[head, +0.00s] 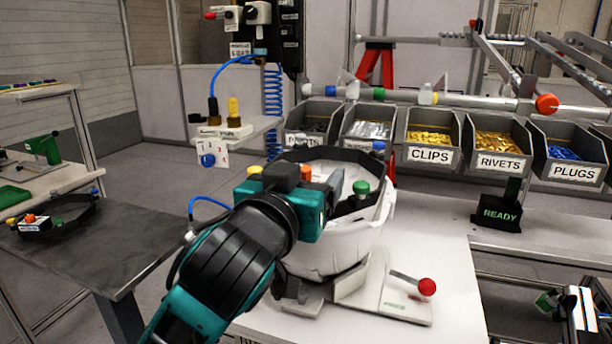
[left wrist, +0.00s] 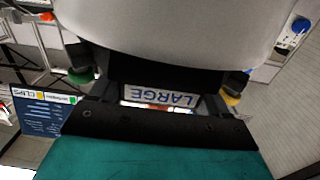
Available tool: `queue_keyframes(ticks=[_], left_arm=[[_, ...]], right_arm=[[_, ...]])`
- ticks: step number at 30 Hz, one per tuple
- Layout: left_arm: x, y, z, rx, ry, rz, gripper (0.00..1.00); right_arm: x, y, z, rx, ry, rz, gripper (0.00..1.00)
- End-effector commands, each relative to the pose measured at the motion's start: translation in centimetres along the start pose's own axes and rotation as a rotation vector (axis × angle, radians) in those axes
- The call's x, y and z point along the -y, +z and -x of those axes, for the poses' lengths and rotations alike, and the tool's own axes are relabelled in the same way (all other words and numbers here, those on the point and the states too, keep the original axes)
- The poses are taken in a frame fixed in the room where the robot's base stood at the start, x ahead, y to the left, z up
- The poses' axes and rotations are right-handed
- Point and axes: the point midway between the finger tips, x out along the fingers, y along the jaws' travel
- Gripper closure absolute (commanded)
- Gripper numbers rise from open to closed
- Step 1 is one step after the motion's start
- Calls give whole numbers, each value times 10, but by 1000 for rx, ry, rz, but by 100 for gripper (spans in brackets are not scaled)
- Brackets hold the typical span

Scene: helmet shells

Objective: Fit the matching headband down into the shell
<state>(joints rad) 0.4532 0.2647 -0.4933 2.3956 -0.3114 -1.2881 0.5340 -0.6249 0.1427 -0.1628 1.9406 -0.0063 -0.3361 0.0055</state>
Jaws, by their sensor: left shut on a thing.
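The white helmet shell (head: 335,250) sits bowl-up in a fixture (head: 385,295) on the white bench. A black headband (head: 335,155) shows as a dark band along the shell's far rim; its near part is hidden by my arm. My left gripper (head: 335,205) reaches over the shell's near side and is shut on the headband. In the left wrist view, a "LARGE" label (left wrist: 160,97) shows between the fingers, below the black band (left wrist: 160,74). How deep the headband sits in the shell is hidden. My right gripper is not in view.
Another dark headband (head: 75,215) lies on the grey table at left. Labelled bins (head: 430,155) line the bench's back. A red-knobbed lever (head: 427,287) sticks up at the fixture's right, and a "READY" sign (head: 498,214) stands further right. White bench is bare between them.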

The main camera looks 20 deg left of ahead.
Motion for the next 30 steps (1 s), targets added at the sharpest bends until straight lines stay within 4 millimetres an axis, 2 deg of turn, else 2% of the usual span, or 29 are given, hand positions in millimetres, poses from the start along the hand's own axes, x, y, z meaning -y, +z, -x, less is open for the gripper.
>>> queue_keyframes(ticks=[26, 27, 30], left_arm=[[0, 22, 0, -1, 0, 1, 56], [0, 21, 0, -2, 0, 1, 20], [0, 21, 0, -1, 0, 1, 10]], right_arm=[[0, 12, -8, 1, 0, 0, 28], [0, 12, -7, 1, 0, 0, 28], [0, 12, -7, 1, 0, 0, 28]])
